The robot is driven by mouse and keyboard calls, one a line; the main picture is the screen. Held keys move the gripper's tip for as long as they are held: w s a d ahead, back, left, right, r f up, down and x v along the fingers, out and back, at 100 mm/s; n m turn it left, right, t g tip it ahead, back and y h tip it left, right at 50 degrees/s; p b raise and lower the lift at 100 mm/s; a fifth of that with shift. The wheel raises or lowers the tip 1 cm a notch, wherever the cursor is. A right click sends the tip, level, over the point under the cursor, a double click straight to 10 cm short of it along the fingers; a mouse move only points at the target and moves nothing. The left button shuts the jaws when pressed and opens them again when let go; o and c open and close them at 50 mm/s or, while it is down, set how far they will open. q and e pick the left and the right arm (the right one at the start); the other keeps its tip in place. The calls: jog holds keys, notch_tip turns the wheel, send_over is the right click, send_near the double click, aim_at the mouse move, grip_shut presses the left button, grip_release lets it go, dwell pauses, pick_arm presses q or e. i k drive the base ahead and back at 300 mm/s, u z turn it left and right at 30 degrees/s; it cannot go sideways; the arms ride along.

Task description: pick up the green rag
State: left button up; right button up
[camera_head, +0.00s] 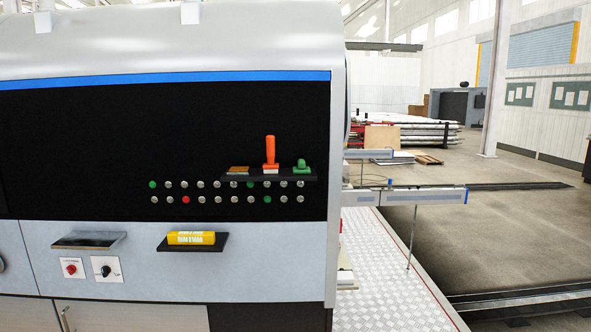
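A small green object (302,166) sits at the right end of a narrow black shelf (225,178) on the front of the large machine. It is the only loose green thing I see and seems to be the green rag. It has a wide base with a raised lump on top; it is too small to tell whether it is cloth. Neither of my grippers is in view.
Left of the green object on the same shelf are an upright orange-handled tool (270,149) and a flat brown item (238,170). A yellow box (191,238) lies on a lower black shelf (219,247). Buttons line the panel. The floor at right (500,225) looks clear.

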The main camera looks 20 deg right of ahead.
aim_at(302, 169)
jog(key=u, duration=0.05)
jog(key=i, duration=0.9)
jog(key=z, duration=0.1)
